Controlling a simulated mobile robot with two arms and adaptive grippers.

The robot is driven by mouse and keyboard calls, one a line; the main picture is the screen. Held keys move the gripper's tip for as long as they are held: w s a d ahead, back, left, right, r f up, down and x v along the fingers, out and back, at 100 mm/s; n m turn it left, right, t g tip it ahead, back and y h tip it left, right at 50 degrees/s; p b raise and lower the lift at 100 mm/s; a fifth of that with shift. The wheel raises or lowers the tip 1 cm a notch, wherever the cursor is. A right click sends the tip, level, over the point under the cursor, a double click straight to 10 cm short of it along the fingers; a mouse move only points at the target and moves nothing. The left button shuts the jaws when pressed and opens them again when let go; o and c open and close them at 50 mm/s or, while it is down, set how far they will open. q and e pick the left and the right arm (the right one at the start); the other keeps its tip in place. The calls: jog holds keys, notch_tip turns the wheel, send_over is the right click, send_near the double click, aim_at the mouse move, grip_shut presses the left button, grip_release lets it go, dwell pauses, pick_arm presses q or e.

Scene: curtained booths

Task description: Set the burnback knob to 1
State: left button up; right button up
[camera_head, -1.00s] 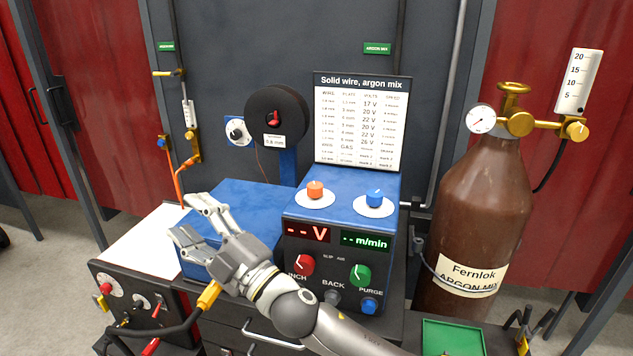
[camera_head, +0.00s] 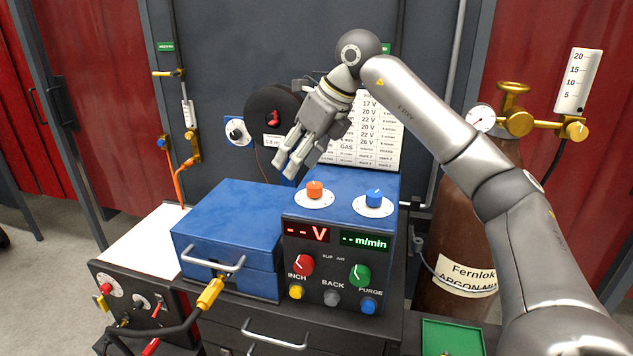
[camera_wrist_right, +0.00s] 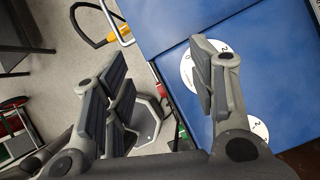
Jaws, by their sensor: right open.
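No label reading "burnback" is legible, so I cannot tell which knob it is. The blue control box has an orange knob (camera_head: 314,189) and a blue knob (camera_head: 374,198) on white dials on top. A red knob (camera_head: 303,265) and a green knob (camera_head: 360,275) are on its front. My right gripper (camera_head: 284,170) is open and empty, pointing down above and slightly left of the orange knob, apart from it. In the right wrist view, a white dial (camera_wrist_right: 187,70) lies partly behind one finger of the gripper (camera_wrist_right: 160,60). My left gripper is not in view.
A chart board (camera_head: 376,135) stands behind the box, partly hidden by my right arm. A wire spool (camera_head: 262,115) and a small black-knobbed dial (camera_head: 236,131) are behind left. A blue lidded case (camera_head: 225,220) sits left; a brown gas cylinder (camera_head: 450,250) stands right.

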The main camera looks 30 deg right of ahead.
jog(key=m+h, duration=0.1)
jog(key=h, duration=0.1)
send_near(314, 185)
jog(key=shift+g, duration=0.3)
jog(key=p+x, duration=0.2)
jog(key=x, duration=0.6)
jog(key=shift+w+f, duration=0.3)
jog(key=shift+f, duration=0.05)
jog(key=c, duration=1)
